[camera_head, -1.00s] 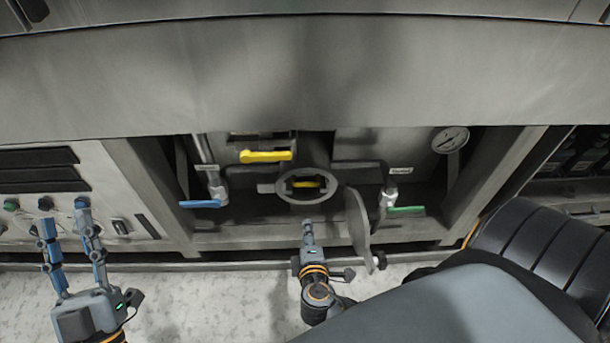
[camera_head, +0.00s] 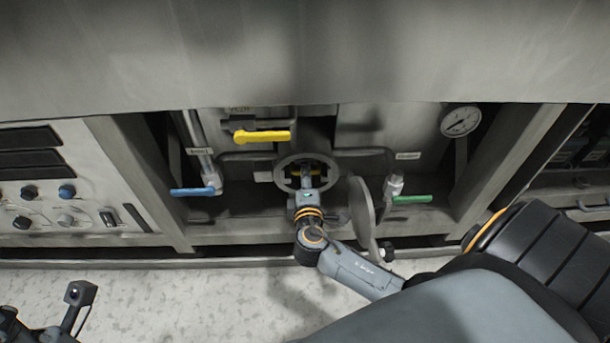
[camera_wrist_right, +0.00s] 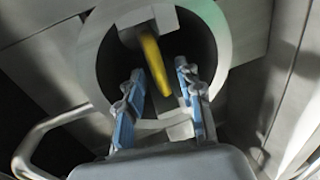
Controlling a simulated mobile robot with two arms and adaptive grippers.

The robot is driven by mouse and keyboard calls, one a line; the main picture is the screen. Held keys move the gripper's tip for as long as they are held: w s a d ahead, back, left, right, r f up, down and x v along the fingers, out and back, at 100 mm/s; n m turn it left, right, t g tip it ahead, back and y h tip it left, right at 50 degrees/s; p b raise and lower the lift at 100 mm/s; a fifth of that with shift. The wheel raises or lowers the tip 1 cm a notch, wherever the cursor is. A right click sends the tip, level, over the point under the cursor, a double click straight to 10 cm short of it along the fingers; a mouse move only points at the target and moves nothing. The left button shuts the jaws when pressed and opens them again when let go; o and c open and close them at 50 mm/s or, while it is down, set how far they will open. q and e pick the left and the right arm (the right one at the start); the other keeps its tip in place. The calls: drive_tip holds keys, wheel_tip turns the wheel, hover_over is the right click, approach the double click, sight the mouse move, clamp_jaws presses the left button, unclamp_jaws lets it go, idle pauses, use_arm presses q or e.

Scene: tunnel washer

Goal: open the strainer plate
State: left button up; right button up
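A round grey plate (camera_head: 361,209), seen nearly edge-on, stands swung out at the right of the ring-shaped opening (camera_head: 281,179). I take it for the strainer plate. A dark knob (camera_head: 386,251) is near its lower edge. My right gripper (camera_head: 307,177) is at the opening, its fingers partly hidden in the head view. In the right wrist view its fingers (camera_wrist_right: 160,76) are apart and point into the round opening (camera_wrist_right: 98,62). A yellow bar (camera_wrist_right: 154,64) shows between and beyond the fingertips, with no clear contact. My left gripper (camera_head: 72,305) is partly cut off at the lower left.
A yellow handle (camera_head: 262,136) sits above left of the opening. A blue handle (camera_head: 192,191) is at left and a green handle (camera_head: 411,199) at right. A gauge (camera_head: 460,121) is at upper right. Bare floor (camera_head: 220,295) lies in front.

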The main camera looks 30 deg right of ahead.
drive_tip(key=shift+x, duration=1.15)
clamp_jaws()
